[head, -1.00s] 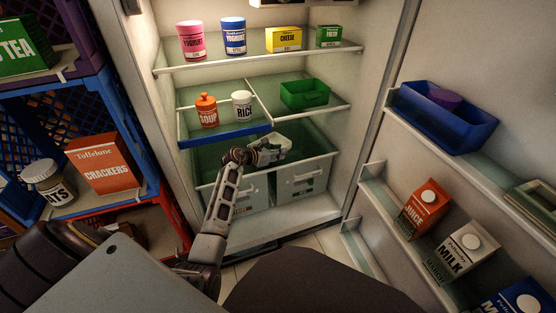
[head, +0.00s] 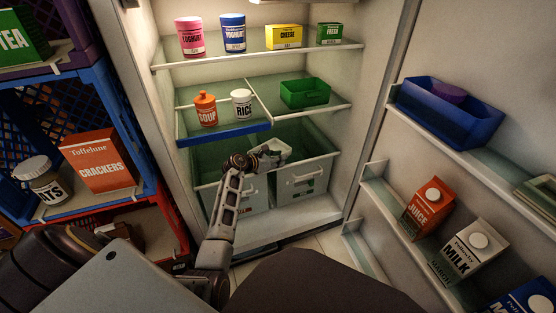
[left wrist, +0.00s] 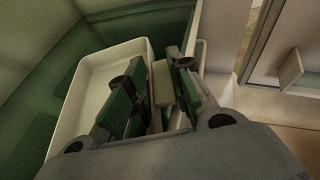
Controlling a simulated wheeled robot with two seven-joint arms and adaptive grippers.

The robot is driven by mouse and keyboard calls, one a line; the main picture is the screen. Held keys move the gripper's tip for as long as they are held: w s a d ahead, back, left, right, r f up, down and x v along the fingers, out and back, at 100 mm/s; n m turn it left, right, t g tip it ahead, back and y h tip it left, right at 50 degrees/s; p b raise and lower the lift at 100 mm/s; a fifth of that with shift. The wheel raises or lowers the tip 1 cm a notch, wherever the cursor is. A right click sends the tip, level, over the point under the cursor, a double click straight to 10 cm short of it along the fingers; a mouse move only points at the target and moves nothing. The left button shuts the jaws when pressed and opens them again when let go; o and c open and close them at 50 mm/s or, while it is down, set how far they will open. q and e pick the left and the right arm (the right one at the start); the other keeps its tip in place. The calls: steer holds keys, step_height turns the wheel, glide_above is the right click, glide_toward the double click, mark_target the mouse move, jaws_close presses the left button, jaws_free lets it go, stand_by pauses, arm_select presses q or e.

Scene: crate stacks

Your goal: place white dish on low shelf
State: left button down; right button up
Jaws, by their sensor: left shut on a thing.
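The white dish (left wrist: 92,85) is a shallow rectangular tray with a raised rim. In the left wrist view its near side is between the fingers of my left gripper (left wrist: 155,90), which is shut on it. In the head view the dish (head: 277,150) shows small beyond my left gripper (head: 262,160), partly hidden by it. It is held at the open top of the drawers, below the middle shelf. The middle shelf (head: 258,113) has a blue front edge on its left half. My right gripper is not in view.
The middle shelf holds an orange soup bottle (head: 205,109), a white rice jar (head: 242,103) and a green tray (head: 305,93). Two drawers are below, the right one (head: 302,182) with a handle. The open fridge door (head: 430,160) is at right, crates with crackers (head: 99,160) at left.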

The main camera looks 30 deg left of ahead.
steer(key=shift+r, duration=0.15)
arm_select(q)
steer(key=c, duration=1.3)
jaws_free()
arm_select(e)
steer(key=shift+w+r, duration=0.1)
arm_select(q)
steer(key=shift+s+a+r+p, duration=0.2)
steer(key=shift+s+r+p, duration=0.15)
steer(key=shift+s, duration=0.25)
steer(key=shift+p+v, duration=2.4)
steer(key=shift+v, duration=2.9)
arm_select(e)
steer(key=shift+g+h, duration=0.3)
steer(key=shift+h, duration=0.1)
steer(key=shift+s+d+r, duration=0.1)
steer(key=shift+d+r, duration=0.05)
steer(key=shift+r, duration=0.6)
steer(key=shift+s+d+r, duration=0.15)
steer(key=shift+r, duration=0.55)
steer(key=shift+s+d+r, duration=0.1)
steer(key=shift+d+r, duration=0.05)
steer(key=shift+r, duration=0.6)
arm_select(q)
steer(key=shift+f, duration=0.1)
